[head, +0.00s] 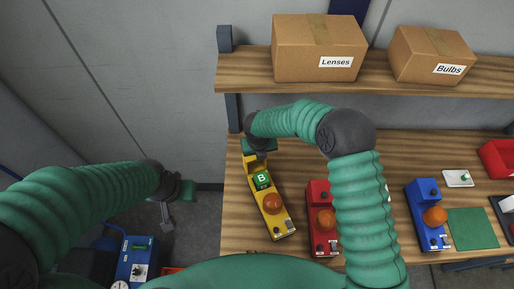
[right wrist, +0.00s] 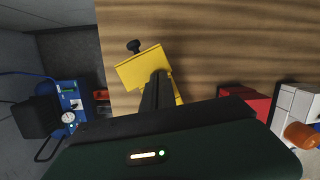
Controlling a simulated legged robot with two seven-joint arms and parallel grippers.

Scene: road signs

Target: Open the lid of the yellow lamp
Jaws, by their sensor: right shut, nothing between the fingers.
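The yellow lamp (head: 281,222) lies on the wooden workbench, with an orange dome (head: 272,202) near its front end and a green block marked B (head: 261,181) behind it. My right gripper (head: 259,156) is at the lamp's far end, shut and empty. In the right wrist view, its dark fingers (right wrist: 159,78) reach over a yellow panel (right wrist: 136,68) of the lamp, beside a black knob (right wrist: 133,46). The fingers hide part of the lamp; contact is unclear. My left gripper (head: 167,217) hangs left of the bench, away from the lamp; its finger gap is unclear.
A red lamp (head: 319,222) and a blue lamp (head: 427,214) stand to the right on the bench. Cardboard boxes marked Lenses (head: 310,45) and Bulbs (head: 428,55) sit on the shelf above. A green mat (head: 473,229) lies farther right. A blue device (head: 137,256) is at lower left.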

